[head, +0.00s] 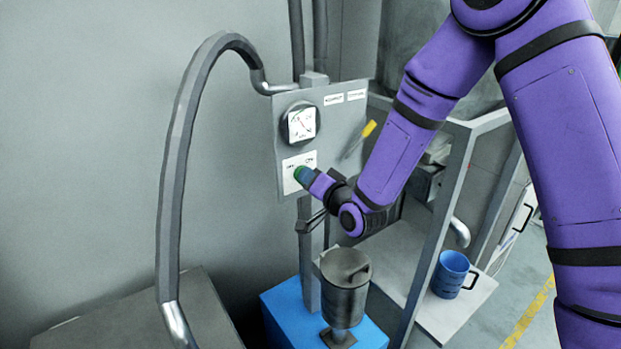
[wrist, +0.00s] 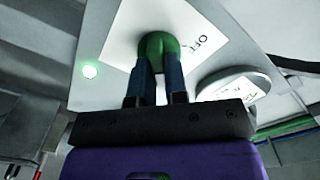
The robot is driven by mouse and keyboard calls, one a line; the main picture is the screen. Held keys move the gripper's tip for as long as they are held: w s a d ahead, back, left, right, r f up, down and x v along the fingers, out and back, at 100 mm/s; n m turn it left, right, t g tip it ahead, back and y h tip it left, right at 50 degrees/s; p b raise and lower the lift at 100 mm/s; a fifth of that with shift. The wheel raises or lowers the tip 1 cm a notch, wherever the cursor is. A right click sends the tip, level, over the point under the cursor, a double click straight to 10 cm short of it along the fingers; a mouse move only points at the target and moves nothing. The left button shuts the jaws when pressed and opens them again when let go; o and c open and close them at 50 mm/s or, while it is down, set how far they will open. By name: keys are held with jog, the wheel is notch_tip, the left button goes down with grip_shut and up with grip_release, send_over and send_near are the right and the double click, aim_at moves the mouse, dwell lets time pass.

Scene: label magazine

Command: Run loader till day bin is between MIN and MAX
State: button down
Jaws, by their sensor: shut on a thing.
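My gripper (head: 309,176) is shut on a green knob (head: 299,173) on the grey control panel (head: 340,120). The wrist view shows the rounded green knob (wrist: 158,43) between my two dark blue fingers (wrist: 160,84). A white plate behind the knob carries lettering, and OFF is readable beside it in the wrist view. A small green light (wrist: 90,71) glows on the panel there. I see no MIN or MAX marks and cannot tell which container is the day bin.
A round gauge (head: 301,123) sits above the knob; its reading is too small to tell. A yellow-handled lever (head: 369,129) is on the panel's right. A thick grey hose (head: 172,180) arches at left. A blue mug (head: 451,275) stands on a low shelf at right.

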jog(key=shift+n, duration=0.3)
jog(key=shift+s+a+n, duration=0.1)
jog(key=shift+a+n, duration=0.05)
jog(key=shift+n, duration=4.15)
jog(key=shift+s+a+n, duration=0.1)
jog(key=shift+a+n, duration=0.05)
jog(key=shift+n, duration=4.15)
jog(key=c, duration=1.1)
grip_release()
jog(key=shift+c, duration=0.2)
